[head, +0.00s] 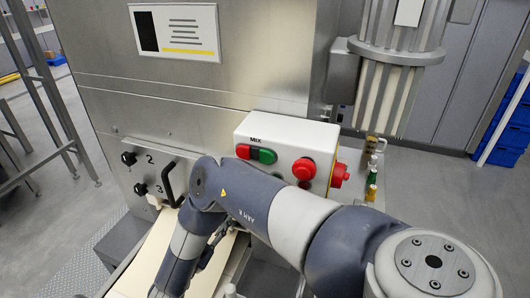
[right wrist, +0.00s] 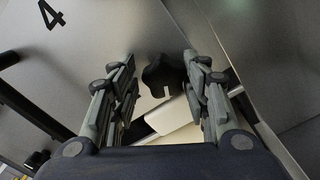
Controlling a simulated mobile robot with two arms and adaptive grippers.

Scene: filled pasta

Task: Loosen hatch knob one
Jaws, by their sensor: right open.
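In the head view, the hatch (head: 152,166) is a metal panel low on the steel machine, with a black bar handle (head: 172,185). Black knobs sit beside the labels "2" (head: 128,158) and "3" (head: 140,188). No label "1" shows, so I cannot pick out knob one. In the right wrist view, a black knob (right wrist: 163,76) lies between the fingertips of my open right gripper (right wrist: 159,62), with a label "4" to its upper left. I cannot tell whether the fingers touch it. In the head view, my right arm hides part of the hatch. My left gripper is not in view.
A white control box (head: 285,135) marked "MIX", with red and green buttons, juts out right of the hatch, close behind my right arm. A cream-coloured surface (head: 145,262) lies below the hatch. Blue crates (head: 510,135) stand far right. Grey floor is clear between.

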